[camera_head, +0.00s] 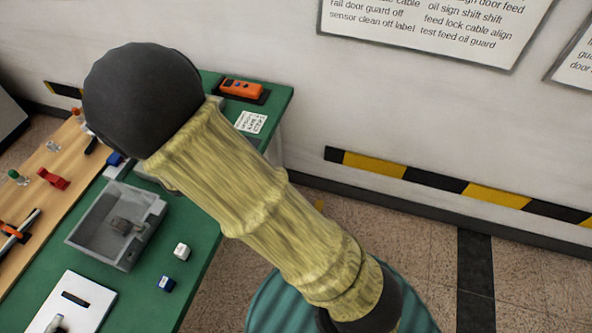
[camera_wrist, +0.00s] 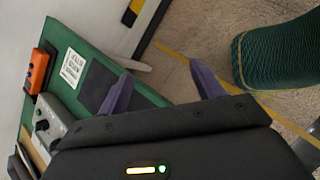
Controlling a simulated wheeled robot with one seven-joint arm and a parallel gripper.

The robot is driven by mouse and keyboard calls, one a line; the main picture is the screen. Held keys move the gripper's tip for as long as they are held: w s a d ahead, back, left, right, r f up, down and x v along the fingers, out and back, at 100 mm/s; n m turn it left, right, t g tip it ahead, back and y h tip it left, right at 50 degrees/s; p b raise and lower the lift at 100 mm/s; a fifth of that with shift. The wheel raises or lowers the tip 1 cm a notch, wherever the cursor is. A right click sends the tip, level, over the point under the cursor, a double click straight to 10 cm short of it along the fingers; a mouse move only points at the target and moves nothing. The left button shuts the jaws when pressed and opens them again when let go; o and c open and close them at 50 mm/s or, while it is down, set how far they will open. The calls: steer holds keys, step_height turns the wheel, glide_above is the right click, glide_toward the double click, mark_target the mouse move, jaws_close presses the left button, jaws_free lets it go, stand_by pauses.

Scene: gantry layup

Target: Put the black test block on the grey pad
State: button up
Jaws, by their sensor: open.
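My gripper (camera_wrist: 163,85) shows in the wrist view with its two purple fingers apart and nothing between them. It is above the edge of the green table, and the head view hides it behind my arm. A flat dark grey pad (camera_wrist: 98,88) lies on the table beside the left finger, partly covered by it.
A white plate (camera_head: 92,290) with a black slot lies in front. An orange device (camera_head: 242,89) and a printed label (camera_head: 251,122) are at the back.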

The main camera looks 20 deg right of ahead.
steer(key=s+d+r+m+y, duration=0.7)
steer(key=d+m, duration=0.3)
steer(key=m, duration=0.8)
steer(key=shift+d+r, duration=0.15)
steer(key=shift+r, duration=0.6)
